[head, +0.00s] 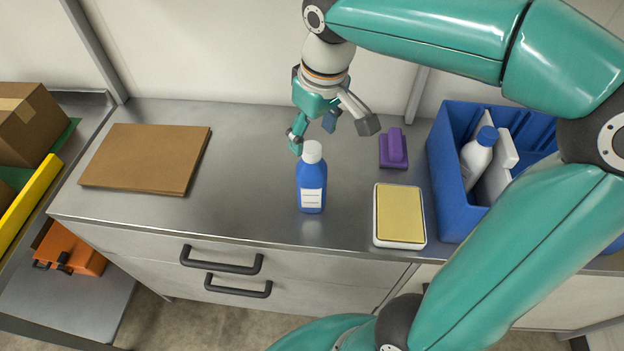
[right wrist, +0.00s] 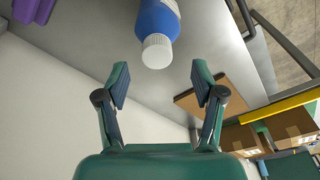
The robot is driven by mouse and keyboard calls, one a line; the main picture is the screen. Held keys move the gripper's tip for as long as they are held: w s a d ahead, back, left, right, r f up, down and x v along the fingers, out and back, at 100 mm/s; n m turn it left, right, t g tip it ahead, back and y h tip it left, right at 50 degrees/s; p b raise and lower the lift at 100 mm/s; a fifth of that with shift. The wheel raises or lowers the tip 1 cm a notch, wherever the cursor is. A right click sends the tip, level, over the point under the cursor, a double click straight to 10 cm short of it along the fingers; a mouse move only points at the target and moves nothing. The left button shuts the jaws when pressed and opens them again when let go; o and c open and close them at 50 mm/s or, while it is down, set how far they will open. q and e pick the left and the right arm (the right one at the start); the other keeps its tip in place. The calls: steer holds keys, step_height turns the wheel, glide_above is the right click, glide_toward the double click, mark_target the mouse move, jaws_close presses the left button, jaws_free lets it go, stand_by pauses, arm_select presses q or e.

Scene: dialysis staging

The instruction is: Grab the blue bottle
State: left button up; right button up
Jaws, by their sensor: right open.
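The blue bottle (head: 311,185) has a white cap and a white label and stands upright on the steel counter (head: 240,215), near its front edge. My right gripper (head: 335,132) is open and empty, behind and above the bottle in the head view. In the right wrist view the bottle (right wrist: 158,25) shows beyond the open fingers (right wrist: 160,85), cap towards me, roughly centred between them and apart from them. My left gripper is not in view.
A blue bin (head: 445,185) at the right holds a white bottle with a blue cap (head: 478,155). A purple object (head: 394,150) and a yellow-topped white box (head: 400,215) lie between bin and bottle. Brown boards (head: 145,158) lie at the left. The counter around the bottle is clear.

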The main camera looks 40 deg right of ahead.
mark_target(311, 147)
steer(key=shift+w+d+f, duration=0.1)
steer(key=shift+w+f, duration=0.05)
steer(key=shift+f, duration=0.8)
steer(key=shift+w+d+f, duration=0.1)
steer(key=shift+w+f, duration=0.1)
steer(key=shift+f, duration=0.75)
steer(key=shift+w+f, duration=0.15)
steer(key=shift+f, duration=0.8)
steer(key=shift+r, duration=0.1)
jaws_close()
